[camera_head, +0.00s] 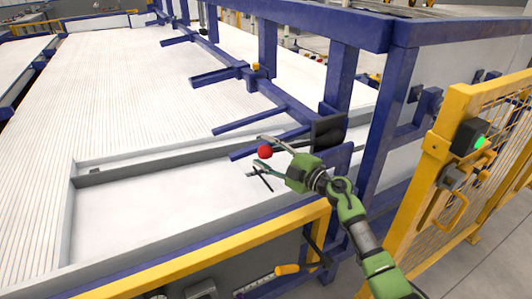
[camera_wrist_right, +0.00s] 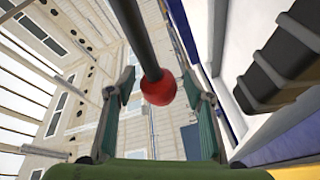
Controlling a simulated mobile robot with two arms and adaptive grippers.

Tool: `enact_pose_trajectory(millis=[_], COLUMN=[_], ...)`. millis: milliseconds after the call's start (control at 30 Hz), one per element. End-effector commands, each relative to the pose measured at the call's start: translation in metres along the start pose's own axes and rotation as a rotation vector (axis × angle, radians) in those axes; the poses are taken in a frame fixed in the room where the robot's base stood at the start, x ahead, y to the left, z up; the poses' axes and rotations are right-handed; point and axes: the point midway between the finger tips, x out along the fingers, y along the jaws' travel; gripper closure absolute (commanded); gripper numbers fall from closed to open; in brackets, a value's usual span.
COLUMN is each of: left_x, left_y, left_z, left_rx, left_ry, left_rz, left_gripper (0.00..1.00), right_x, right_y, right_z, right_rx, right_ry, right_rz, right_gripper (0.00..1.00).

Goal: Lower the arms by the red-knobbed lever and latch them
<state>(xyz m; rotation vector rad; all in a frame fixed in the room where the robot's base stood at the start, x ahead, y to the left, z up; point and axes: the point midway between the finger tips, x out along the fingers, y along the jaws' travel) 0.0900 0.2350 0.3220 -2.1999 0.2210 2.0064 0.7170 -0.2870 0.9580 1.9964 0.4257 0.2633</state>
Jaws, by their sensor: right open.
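The red knob (camera_head: 265,151) sits at my right gripper (camera_head: 259,152) in the head view. In the right wrist view the red knob (camera_wrist_right: 158,90) is on the end of a dark lever rod (camera_wrist_right: 133,28) and lies between the two spread fingers. The right gripper (camera_wrist_right: 159,85) is open, with a gap on each side of the knob. Several blue arms (camera_head: 248,121) stick out to the left from the blue frame over the white bed. The latch cannot be made out. My left gripper is not in view.
A blue post and beam frame (camera_head: 390,95) stands right of the gripper. A yellow mesh fence (camera_head: 455,180) with a green-lit box (camera_head: 474,138) is farther right. A yellow rail (camera_head: 215,247) runs along the near edge. The white ribbed bed (camera_head: 110,90) is clear.

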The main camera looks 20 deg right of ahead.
Motion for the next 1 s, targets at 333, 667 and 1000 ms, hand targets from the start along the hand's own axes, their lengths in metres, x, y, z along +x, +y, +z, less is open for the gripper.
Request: enact_pose_trajectory(millis=[333,667,1000], left_x=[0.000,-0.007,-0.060], left_y=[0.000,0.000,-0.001], left_z=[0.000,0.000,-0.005], left_rx=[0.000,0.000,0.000], left_ry=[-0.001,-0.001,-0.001], left_rz=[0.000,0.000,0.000], left_gripper=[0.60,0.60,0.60], right_x=[0.000,0.000,-0.004], right_y=[0.000,0.006,0.062], right_z=[0.000,-0.003,-0.018], right_rx=[0.000,0.018,0.187], right_ry=[0.000,0.003,0.028], right_rz=[0.000,0.004,0.059], right_gripper=[0.83,1.00,1.00])
